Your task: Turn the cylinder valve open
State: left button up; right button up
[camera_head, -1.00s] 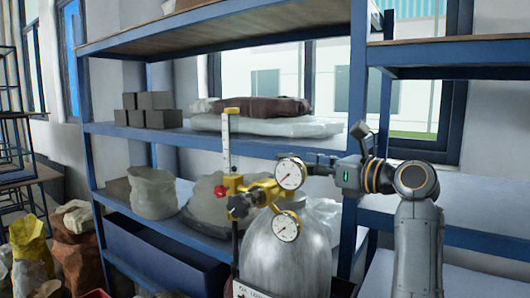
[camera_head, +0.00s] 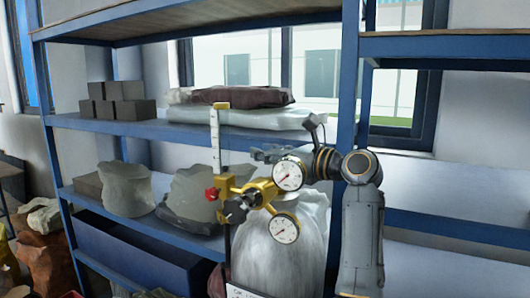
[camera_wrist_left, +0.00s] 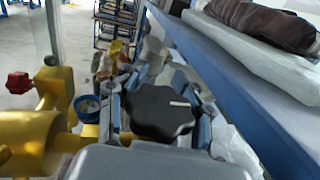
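The gas cylinder (camera_head: 280,258) stands upright, with a yellow regulator and two round gauges in front of its top. In the head view my left gripper (camera_head: 268,155) is behind and above the upper gauge (camera_head: 288,175), which partly hides it. In the left wrist view a dark round valve knob (camera_wrist_left: 160,110) with a white mark lies between the two fingers of my left gripper (camera_wrist_left: 158,118). The fingers are apart, one on each side of the knob and close to its rim; contact is unclear. In the head view this knob is hidden. My right gripper is not in view.
A blue shelf rack (camera_head: 135,126) stands behind, with grey blocks (camera_head: 120,103) and sacks (camera_head: 240,110) on it. A yellow flowmeter (camera_head: 220,150) with a red knob (camera_head: 211,194) stands left of the gauges. In the left wrist view the shelf edge (camera_wrist_left: 225,75) runs close on the right.

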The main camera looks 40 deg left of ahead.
pick_arm(q)
jog(key=shift+a, duration=0.15)
jog(key=shift+c, duration=0.5)
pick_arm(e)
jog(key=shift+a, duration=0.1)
pick_arm(q)
jog(key=shift+f, duration=0.1)
jog(key=shift+c, duration=0.4)
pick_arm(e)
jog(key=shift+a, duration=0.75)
pick_arm(q)
jog(key=shift+s+n+g, duration=0.1)
jog(key=shift+n+g, duration=0.2)
jog(key=shift+g, duration=0.2)
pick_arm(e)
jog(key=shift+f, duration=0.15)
